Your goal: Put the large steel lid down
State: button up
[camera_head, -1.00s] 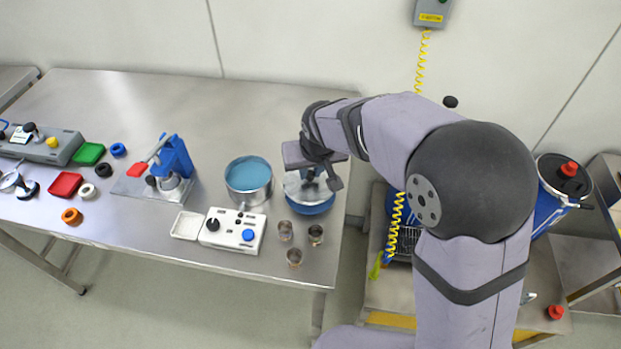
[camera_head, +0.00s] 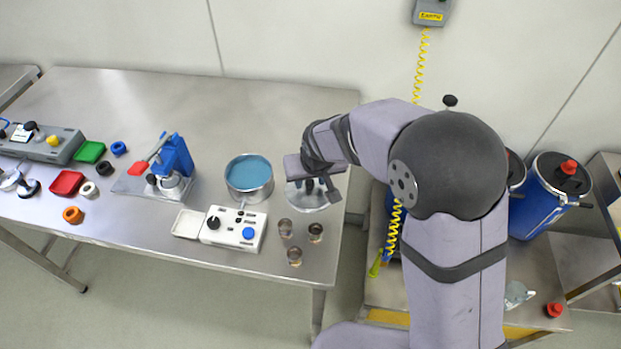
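The large steel lid (camera_head: 308,203) is a pale round disc at the right end of the steel table, below my gripper. It looks flat and at or very near the tabletop; contact with the table is not clear. My gripper (camera_head: 310,188) points down over the middle of the lid. Its dark fingers are at the lid's centre, where the handle is mostly hidden by them. I cannot tell whether they are closed on it. An open steel pot (camera_head: 249,195) with blue contents stands just left of the lid.
A white control box (camera_head: 232,229) is in front of the pot. A blue press (camera_head: 174,158) stands farther left. The table's right edge (camera_head: 345,215) is close to the lid. The back of the table is clear.

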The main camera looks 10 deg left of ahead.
jog(key=shift+r, duration=0.15)
jog(key=shift+r, duration=0.15)
jog(key=b+v, duration=0.1)
jog(key=v, duration=1)
jog(key=shift+s+r+b, duration=0.2)
jog(key=shift+r+b, duration=0.1)
jog(key=shift+r, duration=0.1)
jog(key=shift+d, duration=0.1)
jog(key=s+d+f+m+g, duration=0.1)
jog(key=s+d+f, duration=0.3)
jog(key=d, duration=0.3)
jog(key=s+d+f+m+g+h, duration=0.1)
jog(key=s+d+f+m, duration=0.1)
jog(key=s+d+f, duration=0.2)
jog(key=s+d+f+m+g, duration=0.1)
jog(key=s+d+f, duration=0.3)
jog(key=s+d, duration=0.4)
jog(key=d+g, duration=0.1)
jog(key=d, duration=0.2)
jog(key=shift+d+m+h, duration=0.25)
jog(key=shift+m+h, duration=0.05)
jog(key=shift+h, duration=0.1)
